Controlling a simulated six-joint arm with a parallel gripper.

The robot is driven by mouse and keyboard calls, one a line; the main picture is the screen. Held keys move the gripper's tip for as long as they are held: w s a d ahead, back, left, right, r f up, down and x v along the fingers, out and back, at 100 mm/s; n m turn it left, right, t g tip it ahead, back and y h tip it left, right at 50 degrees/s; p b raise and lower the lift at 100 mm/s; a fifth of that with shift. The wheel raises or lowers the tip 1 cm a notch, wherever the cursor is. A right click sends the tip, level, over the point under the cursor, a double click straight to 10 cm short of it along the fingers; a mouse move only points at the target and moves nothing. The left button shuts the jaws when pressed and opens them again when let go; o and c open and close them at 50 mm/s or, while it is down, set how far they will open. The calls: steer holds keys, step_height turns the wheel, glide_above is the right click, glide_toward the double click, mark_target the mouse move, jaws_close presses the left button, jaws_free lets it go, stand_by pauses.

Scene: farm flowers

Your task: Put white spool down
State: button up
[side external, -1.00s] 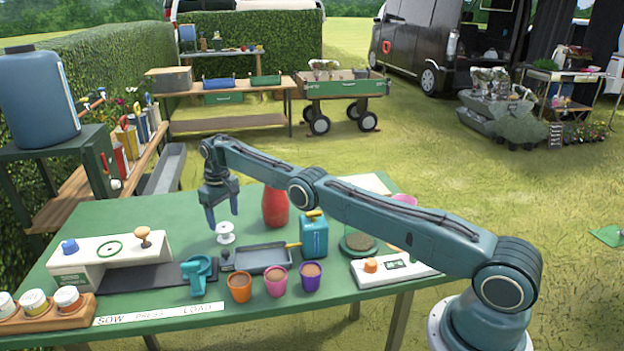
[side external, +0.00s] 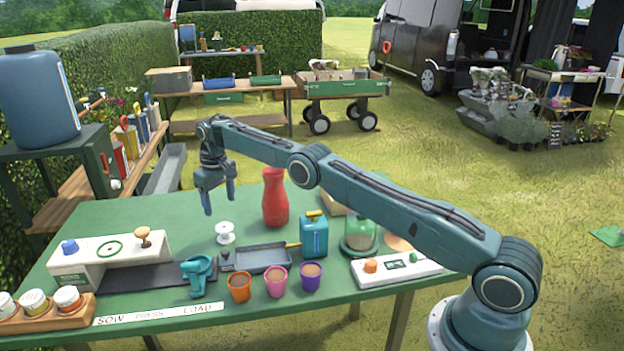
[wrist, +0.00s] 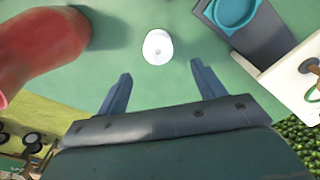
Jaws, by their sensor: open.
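The white spool (side external: 225,233) stands upright on the green table, just behind the grey tray. In the wrist view its round white top (wrist: 158,47) lies beyond the fingertips, roughly in line with the gap between them. My gripper (side external: 219,200) is open and empty, above the table and apart from the spool, up and behind it in the side view. Both spread fingers (wrist: 160,72) show in the wrist view with nothing between them.
A red vase (side external: 275,200) stands right of my gripper. A grey tray (side external: 263,258), a teal can (side external: 314,236), a teal clamp-like tool (side external: 197,274) and several soil-filled pots (side external: 276,281) stand nearby. A white press station (side external: 108,258) is at left. The table's back left is clear.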

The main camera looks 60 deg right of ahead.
step_height(320, 180, up, 10)
steer(key=s+a, duration=0.1)
steer(key=s, duration=0.1)
steer(key=s+a+r+t, duration=0.3)
steer(key=s+r, duration=1.5)
steer(key=s+a+r+t, duration=0.1)
steer(key=s, duration=1.4)
steer(key=s+f, duration=0.3)
steer(key=s, duration=0.4)
steer(key=s+f+t, duration=0.1)
steer(key=s+f, duration=0.3)
steer(key=s, duration=0.4)
steer(key=shift+s+a+f, duration=0.15)
steer(key=shift+a, duration=0.3)
